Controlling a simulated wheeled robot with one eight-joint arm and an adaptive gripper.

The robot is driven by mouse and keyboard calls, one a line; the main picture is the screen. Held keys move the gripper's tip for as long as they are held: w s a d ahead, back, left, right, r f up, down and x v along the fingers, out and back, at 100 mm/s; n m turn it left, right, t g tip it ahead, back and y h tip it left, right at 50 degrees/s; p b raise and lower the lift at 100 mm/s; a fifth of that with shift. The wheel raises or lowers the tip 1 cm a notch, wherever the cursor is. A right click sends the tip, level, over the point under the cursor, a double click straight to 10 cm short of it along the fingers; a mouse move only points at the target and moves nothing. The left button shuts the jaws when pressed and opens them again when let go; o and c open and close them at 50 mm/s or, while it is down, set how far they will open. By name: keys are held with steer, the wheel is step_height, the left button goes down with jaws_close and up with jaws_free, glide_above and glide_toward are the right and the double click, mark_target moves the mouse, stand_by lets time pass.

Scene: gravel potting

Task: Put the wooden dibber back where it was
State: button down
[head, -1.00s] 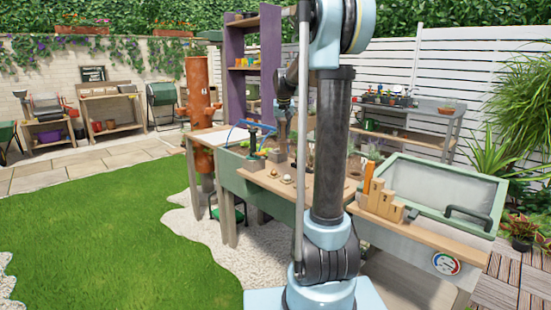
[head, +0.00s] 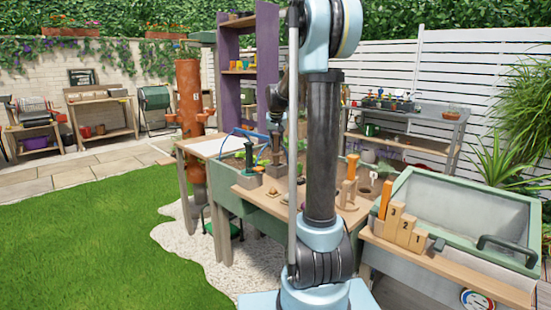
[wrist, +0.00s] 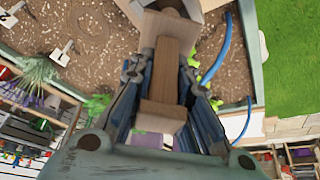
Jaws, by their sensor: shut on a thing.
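In the wrist view my gripper (wrist: 162,74) has its two blue-grey fingers closed on the sides of a wooden piece, which I take to be the wooden dibber (wrist: 161,113). In the head view my gripper is over the planting bench, left of my arm's column, small and partly hidden. The dibber is not clear there.
A soil-filled planter with a blue hoop (wrist: 220,50) lies below. Head view: stepped wooden blocks numbered 3, 2, 1 (head: 403,229) stand beside the green-framed cold frame (head: 465,215). An upright wooden piece (head: 348,185) stands on the bench board (head: 268,202). Lawn is open at left.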

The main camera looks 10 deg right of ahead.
mark_target(277, 153)
steer(key=shift+s+d+f, duration=0.1)
steer(key=shift+f, duration=2.25)
steer(key=c, duration=1.5)
jaws_free()
steer(key=v, duration=1.2)
